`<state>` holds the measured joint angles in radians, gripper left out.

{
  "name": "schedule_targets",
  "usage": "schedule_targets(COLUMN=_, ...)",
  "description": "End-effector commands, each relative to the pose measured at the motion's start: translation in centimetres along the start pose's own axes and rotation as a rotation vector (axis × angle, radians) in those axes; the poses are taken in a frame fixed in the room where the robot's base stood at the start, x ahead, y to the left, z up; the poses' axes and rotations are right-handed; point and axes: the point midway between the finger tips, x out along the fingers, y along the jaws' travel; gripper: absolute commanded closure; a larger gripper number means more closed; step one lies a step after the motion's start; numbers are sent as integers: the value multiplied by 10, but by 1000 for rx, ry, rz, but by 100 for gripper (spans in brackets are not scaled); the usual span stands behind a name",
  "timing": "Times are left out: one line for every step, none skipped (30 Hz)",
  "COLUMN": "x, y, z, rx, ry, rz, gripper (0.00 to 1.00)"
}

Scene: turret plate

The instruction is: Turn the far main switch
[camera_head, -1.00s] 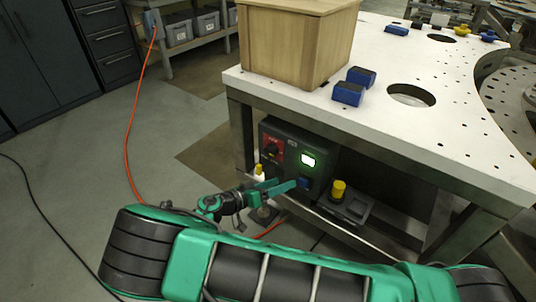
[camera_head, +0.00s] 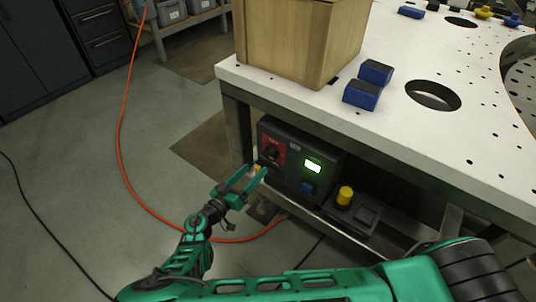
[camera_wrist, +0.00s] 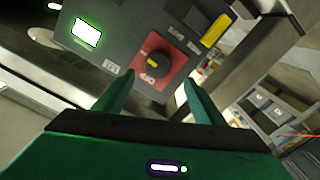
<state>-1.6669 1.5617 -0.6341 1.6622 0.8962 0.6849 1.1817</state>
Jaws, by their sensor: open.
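The main switch (camera_head: 272,153), a black rotary knob on a red plate, is on the left of the dark control box (camera_head: 325,172) under the table. In the wrist view the knob (camera_wrist: 152,66) has a yellow pointer mark, and the red plate carries white lettering, seen tilted. My gripper (camera_head: 257,169) is open and empty, in front of the red plate. In the wrist view the fingers (camera_wrist: 159,77) point at the switch, one on each side of the knob in the picture, with no visible contact. No second main switch shows.
The box has a lit green display (camera_head: 313,166) and a blue control (camera_head: 307,188). A yellow knob (camera_head: 345,195) stands to the right on the lower shelf. The white tabletop (camera_head: 400,135) overhangs. An orange cable (camera_head: 122,150) lies on the floor at left.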

Motion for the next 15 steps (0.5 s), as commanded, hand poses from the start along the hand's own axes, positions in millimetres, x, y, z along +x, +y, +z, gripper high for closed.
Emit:
schedule_targets(x=11, y=2, z=0, rx=-1, ry=-2, rz=7, gripper=36)
schedule_targets(x=17, y=2, z=1, rx=-1, ry=-3, rz=8, gripper=36)
schedule_targets(x=25, y=3, z=1, rx=0, ry=-2, rz=9, gripper=36)
schedule_targets(x=32, y=3, z=1, rx=-1, ry=-2, rz=10, gripper=36)
schedule_targets(x=38, y=4, z=2, rx=-2, ry=-3, rz=11, gripper=36)
schedule_targets(x=45, y=4, z=2, rx=-2, ry=-4, rz=11, gripper=36)
schedule_targets(x=50, y=4, z=2, rx=-1, ry=-4, rz=10, gripper=36)
schedule_targets(x=56, y=4, z=1, rx=0, ry=-4, rz=11, gripper=36)
schedule_targets(x=62, y=4, z=2, rx=0, ry=-5, rz=11, gripper=36)
schedule_targets(x=67, y=4, z=2, rx=0, ry=-5, rz=11, gripper=36)
schedule_targets(x=71, y=4, z=2, rx=0, ry=-5, rz=11, gripper=36)
schedule_targets(x=76, y=5, z=2, rx=-1, ry=-5, rz=11, gripper=36)
schedule_targets(x=80, y=5, z=2, rx=-1, ry=-5, rz=11, gripper=36)
schedule_targets(x=83, y=5, z=2, rx=-1, ry=-5, rz=11, gripper=36)
schedule_targets(x=87, y=5, z=2, rx=-1, ry=-5, rz=11, gripper=36)
